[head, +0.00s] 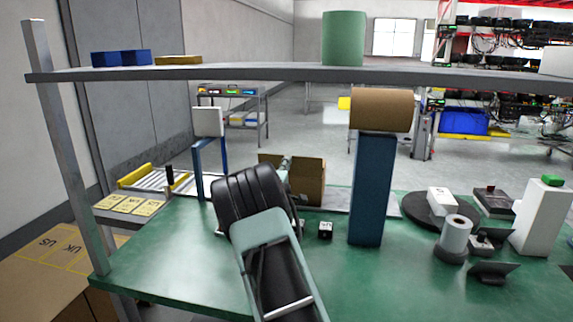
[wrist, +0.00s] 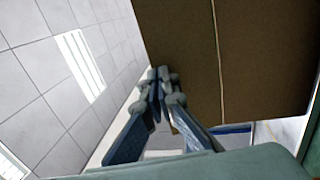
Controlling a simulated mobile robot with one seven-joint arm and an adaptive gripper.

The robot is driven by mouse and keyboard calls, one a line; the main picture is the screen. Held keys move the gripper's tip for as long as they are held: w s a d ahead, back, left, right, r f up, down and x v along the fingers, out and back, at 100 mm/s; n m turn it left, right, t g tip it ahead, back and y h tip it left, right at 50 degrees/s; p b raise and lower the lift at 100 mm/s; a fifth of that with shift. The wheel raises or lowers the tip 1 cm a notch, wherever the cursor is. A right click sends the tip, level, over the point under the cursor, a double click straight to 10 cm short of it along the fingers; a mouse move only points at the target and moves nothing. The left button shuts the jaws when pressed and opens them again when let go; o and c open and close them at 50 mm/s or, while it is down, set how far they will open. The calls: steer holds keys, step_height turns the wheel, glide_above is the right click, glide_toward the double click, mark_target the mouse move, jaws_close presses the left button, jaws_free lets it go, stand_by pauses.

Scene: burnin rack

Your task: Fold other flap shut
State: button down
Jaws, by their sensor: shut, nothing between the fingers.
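A brown cardboard box (head: 312,182) stands on the green bench, partly hidden behind my black and grey-green arm in the head view. One flap edge stands up at its left. In the wrist view a large brown cardboard face (wrist: 235,55) fills the upper right, with a thin straight seam running down it. My gripper (wrist: 160,75) is shut and empty, its fingertips together at the left edge of this cardboard. I cannot tell whether they touch it.
The green bench (head: 180,255) is clear at front left. A blue post with a brown paper roll (head: 382,110) stands right of the box. A small black cube (head: 325,230) lies near my arm. A label roll (head: 456,234) and devices crowd the right. A shelf (head: 260,73) spans above.

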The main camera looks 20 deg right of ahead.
steer(key=shift+r+p, duration=0.15)
steer(key=shift+p, duration=0.15)
steer(key=shift+w+d+g+p, duration=0.15)
steer(key=shift+g+p, duration=0.15)
steer(key=shift+p, duration=0.15)
